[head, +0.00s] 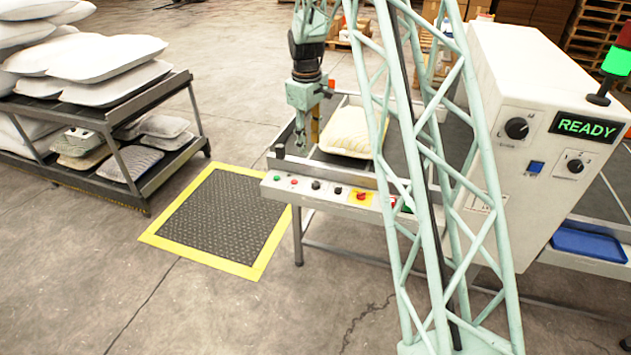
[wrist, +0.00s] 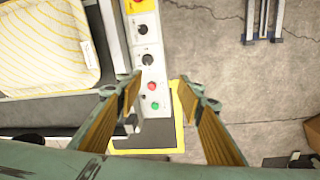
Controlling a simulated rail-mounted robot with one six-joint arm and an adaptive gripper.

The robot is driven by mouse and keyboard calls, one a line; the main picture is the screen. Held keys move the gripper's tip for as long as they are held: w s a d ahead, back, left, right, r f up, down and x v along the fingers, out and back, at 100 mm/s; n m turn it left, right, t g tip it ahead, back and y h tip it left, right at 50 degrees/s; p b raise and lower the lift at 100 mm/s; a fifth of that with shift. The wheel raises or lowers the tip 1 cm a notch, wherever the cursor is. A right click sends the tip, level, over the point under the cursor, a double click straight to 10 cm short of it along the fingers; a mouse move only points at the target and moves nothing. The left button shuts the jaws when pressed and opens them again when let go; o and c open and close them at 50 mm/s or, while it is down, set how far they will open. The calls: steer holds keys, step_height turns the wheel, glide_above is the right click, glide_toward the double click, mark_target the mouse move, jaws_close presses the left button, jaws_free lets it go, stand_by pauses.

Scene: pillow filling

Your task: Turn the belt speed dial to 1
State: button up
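The control panel (head: 328,203) runs along the front of the conveyor table. It carries two black dials, (head: 315,186) and (head: 338,190); their labels are too small to read, so I cannot tell which is belt speed. In the wrist view the same dials (wrist: 147,59) and (wrist: 142,29) show beside the red button (wrist: 152,86) and green button (wrist: 155,104). My gripper (wrist: 158,92) is open and empty, its fingers on either side of the red and green buttons in that view. In the head view my gripper (head: 308,138) hangs above the table's left end.
A cream pillow (head: 352,132) lies on the conveyor. A red knob on yellow (head: 361,196) is on the panel. The white machine (head: 530,70) has two more dials and a READY display (head: 587,127). A pillow rack (head: 150,165) stands left; a yellow-edged mat (head: 222,222) lies between.

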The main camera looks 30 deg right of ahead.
glide_above(316, 183)
step_height(316, 183, down, 9)
steer(key=shift+s+a+n+p, duration=0.25)
steer(key=shift+a+n+p, duration=0.15)
steer(key=shift+a+p, duration=0.05)
steer(key=shift+f, duration=0.15)
steer(key=shift+w+d+f+b, duration=0.15)
steer(key=shift+f+b, duration=0.4)
steer(key=shift+f, duration=2.85)
steer(key=shift+w+d+f+b, duration=0.15)
steer(key=shift+f+b, duration=0.4)
steer(key=shift+f, duration=2.85)
steer(key=shift+s, duration=0.1)
steer(key=shift+c, duration=0.6)
steer(key=c, duration=0.8)
